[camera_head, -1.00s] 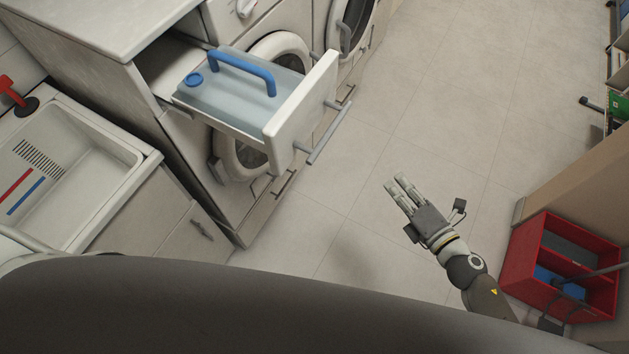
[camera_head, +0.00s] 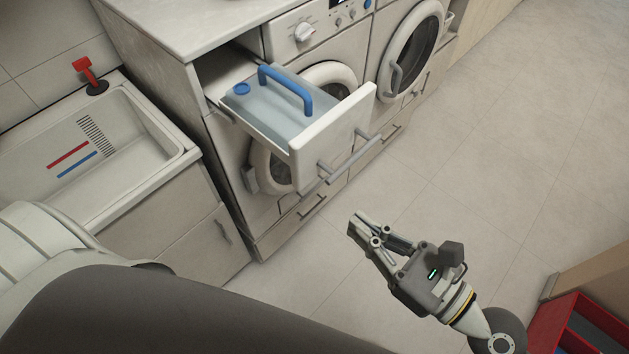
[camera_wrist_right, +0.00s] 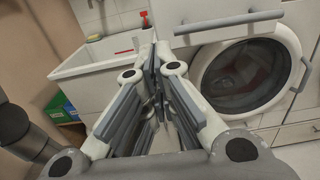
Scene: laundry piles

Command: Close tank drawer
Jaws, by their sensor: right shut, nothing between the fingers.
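The tank drawer (camera_head: 335,142) is pulled out from the machine under the white worktop. It holds a translucent tank (camera_head: 268,112) with a blue handle and a blue cap. A grey bar handle (camera_head: 348,160) is on the drawer's front. In the right wrist view the drawer's front edge and bar handle (camera_wrist_right: 228,22) show at the top. My right gripper (camera_head: 356,224) is shut and empty, in front of and below the drawer, apart from it. It also shows in the right wrist view (camera_wrist_right: 153,62). My left gripper is not in view.
Round washer doors (camera_head: 410,45) are below and right of the drawer. A red crate (camera_head: 575,325) is at lower right. The tiled floor (camera_head: 490,170) is clear.

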